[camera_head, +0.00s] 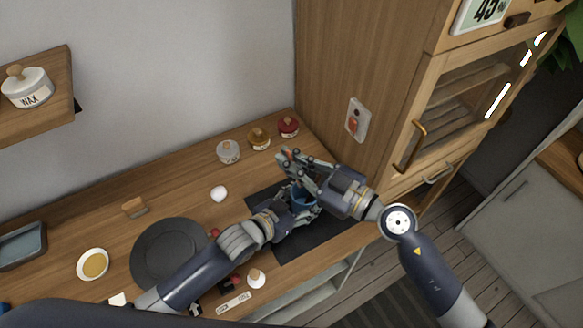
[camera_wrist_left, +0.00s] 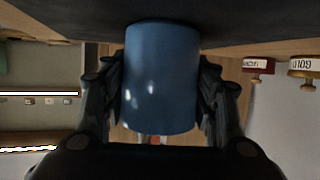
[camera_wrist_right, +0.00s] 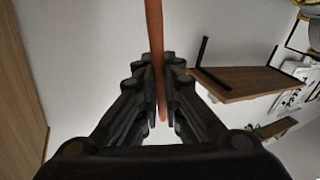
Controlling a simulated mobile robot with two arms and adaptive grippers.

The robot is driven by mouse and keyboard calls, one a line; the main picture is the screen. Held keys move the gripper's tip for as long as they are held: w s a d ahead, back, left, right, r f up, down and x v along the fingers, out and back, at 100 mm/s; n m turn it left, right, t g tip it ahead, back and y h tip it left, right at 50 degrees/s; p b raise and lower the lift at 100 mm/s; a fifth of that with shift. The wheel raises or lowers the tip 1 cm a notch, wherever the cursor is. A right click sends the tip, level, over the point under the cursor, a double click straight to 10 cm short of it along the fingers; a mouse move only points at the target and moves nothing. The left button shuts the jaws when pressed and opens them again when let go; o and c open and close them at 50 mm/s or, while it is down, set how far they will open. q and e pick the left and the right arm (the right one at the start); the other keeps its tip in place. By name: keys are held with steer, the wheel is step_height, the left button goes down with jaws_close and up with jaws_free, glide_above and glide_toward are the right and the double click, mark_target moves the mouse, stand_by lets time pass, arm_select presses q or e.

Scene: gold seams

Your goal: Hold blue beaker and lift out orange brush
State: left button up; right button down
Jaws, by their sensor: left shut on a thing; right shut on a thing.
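The blue beaker (camera_wrist_left: 160,80) stands upright between the fingers of my left gripper (camera_wrist_left: 162,100), which is shut on its sides. In the head view the beaker (camera_head: 303,197) is partly hidden by both grippers and sits over the dark mat (camera_head: 330,225). My right gripper (camera_wrist_right: 158,95) is shut on the orange brush (camera_wrist_right: 155,35), whose thin handle runs between its fingertips in the right wrist view. In the head view my right gripper (camera_head: 291,163) is just above the beaker. The lower end of the brush is hidden, so I cannot tell whether it is inside the beaker.
Small jars (camera_head: 259,138) stand along the back of the wooden counter. A dark round plate (camera_head: 168,252) and a bowl (camera_head: 93,264) are at the left. A tall wooden cabinet (camera_head: 350,70) rises close behind the right gripper.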

arm_select(q)
steer(key=shift+f, duration=0.1)
arm_select(e)
steer(key=shift+r, duration=0.1)
arm_select(q)
steer(key=o, duration=1.3)
steer(key=shift+c, duration=0.2)
